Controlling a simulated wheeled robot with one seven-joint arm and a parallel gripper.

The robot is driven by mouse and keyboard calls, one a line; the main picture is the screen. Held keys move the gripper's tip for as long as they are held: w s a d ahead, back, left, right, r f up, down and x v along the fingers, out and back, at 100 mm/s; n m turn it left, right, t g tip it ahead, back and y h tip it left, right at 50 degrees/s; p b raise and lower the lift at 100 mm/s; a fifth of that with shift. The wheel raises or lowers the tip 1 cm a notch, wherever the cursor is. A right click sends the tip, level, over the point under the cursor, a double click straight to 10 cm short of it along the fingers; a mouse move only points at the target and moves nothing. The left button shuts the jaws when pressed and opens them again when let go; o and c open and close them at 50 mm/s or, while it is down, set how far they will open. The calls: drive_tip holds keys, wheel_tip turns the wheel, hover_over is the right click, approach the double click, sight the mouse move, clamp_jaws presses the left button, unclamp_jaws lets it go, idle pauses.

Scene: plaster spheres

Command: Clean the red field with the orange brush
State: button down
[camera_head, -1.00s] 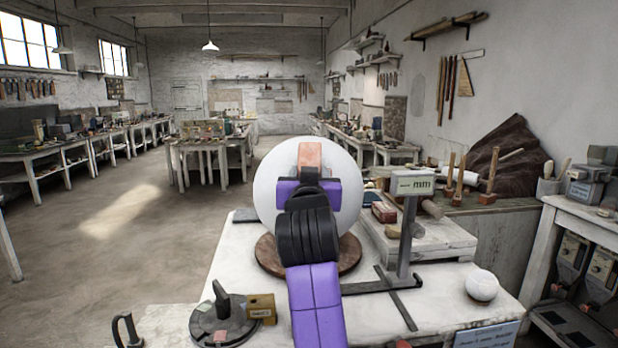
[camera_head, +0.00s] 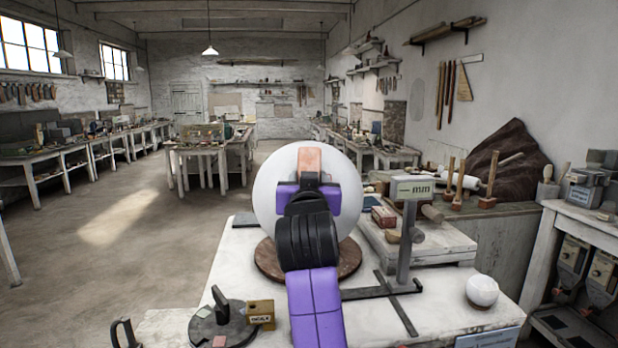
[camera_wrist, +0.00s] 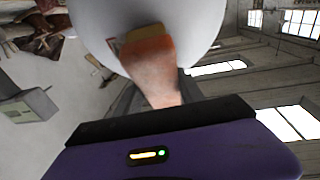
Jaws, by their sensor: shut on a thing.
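A large white plaster sphere (camera_head: 268,200) sits on a round brown base (camera_head: 350,258) on the white worktable. My gripper (camera_head: 309,188) is in front of it, shut on the orange brush (camera_head: 310,160), which points up along the sphere's near face. The rest of the field is hidden by the brush and my arm.
A grey gauge post (camera_head: 408,235) stands right of the sphere, with a raised slab (camera_head: 440,245) behind it. A small white ball (camera_head: 482,290) is at the right. A dark turntable (camera_head: 215,325) and a yellowish block (camera_head: 261,314) are at the front left.

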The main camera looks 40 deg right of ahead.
drive_tip(key=shift+s+a+f+b, duration=0.25)
drive_tip(key=shift+f+b, duration=0.1)
drive_tip(key=shift+f, duration=0.2)
drive_tip(key=shift+s+a+f+b, duration=0.2)
drive_tip(key=shift+f+b, duration=0.15)
drive_tip(key=shift+f, duration=0.2)
drive_tip(key=shift+w+r, duration=0.1)
drive_tip(key=shift+r, duration=0.05)
drive_tip(key=shift+w+d+r+p, duration=0.25)
drive_tip(key=shift+r+p, duration=0.25)
drive_tip(key=shift+r, duration=0.1)
drive_tip(key=shift+w+d+r+p, duration=0.2)
drive_tip(key=shift+d+r+p, duration=0.1)
drive_tip(key=shift+r+p, duration=0.3)
drive_tip(key=shift+w+d+r+p, duration=0.25)
drive_tip(key=shift+r+p, duration=0.15)
drive_tip(key=shift+r, duration=0.25)
drive_tip(key=shift+s+a+f+b, duration=0.5)
drive_tip(key=shift+s+a+f, duration=0.15)
drive_tip(key=shift+s+a, duration=0.2)
